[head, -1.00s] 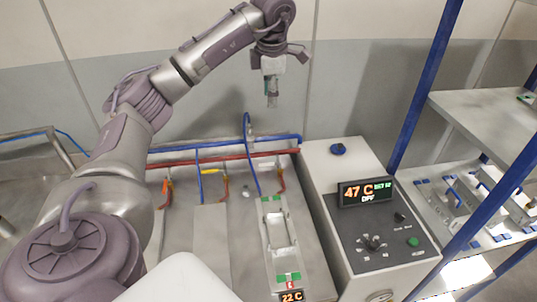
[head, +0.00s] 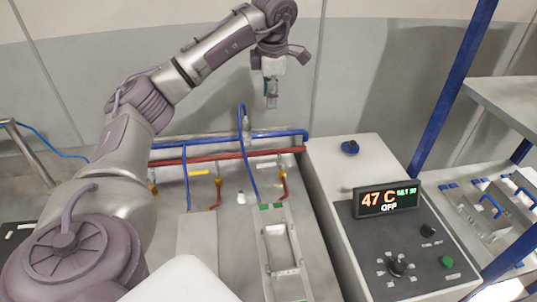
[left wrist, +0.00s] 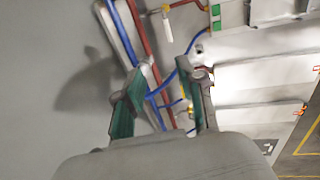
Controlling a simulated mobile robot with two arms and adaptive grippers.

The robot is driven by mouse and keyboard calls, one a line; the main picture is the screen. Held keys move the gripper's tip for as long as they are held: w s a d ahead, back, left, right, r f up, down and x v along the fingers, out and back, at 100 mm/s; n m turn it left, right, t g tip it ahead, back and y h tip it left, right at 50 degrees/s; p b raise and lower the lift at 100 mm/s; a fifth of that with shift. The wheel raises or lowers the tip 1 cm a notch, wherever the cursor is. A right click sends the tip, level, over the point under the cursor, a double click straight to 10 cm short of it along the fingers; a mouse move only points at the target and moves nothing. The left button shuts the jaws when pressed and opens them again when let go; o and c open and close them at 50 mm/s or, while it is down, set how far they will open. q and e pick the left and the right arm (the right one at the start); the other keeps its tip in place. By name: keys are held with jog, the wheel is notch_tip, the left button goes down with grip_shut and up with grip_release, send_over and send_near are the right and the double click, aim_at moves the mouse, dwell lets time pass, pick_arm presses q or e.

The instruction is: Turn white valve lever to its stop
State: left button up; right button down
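My left gripper (head: 271,94) hangs fingers down, in front of the back wall and above the pipes in the head view. In the left wrist view its two green-lined fingers (left wrist: 165,98) stand apart with nothing held. A small white upright piece (head: 241,197) stands on the bench below the pipes; I cannot tell for sure whether it is the white valve lever. It seems to be the white piece (left wrist: 167,30) in the left wrist view, apart from the fingers. A pale fitting (head: 246,126) sits by the looped blue hose. My right gripper is not in view.
A blue pipe (head: 221,139) and a red pipe (head: 229,159) run along the back of the bench. A control box (head: 340,153) with a display (head: 387,200) stands right of the bench. A blue-posted rack (head: 450,92) is farther right.

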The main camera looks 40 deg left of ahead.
pick_arm(q)
jog(key=b, duration=0.9)
send_over(268, 164)
jog(key=s+d, duration=0.2)
notch_tip(268, 164, down, 11)
jog(key=f, duration=0.4)
jog(key=w+a+f, duration=0.1)
jog(key=f, duration=0.4)
jog(key=w+f, duration=0.1)
jog(key=f, duration=0.4)
jog(key=shift+a, duration=0.4)
jog(key=shift+c, duration=0.2)
grip_shut()
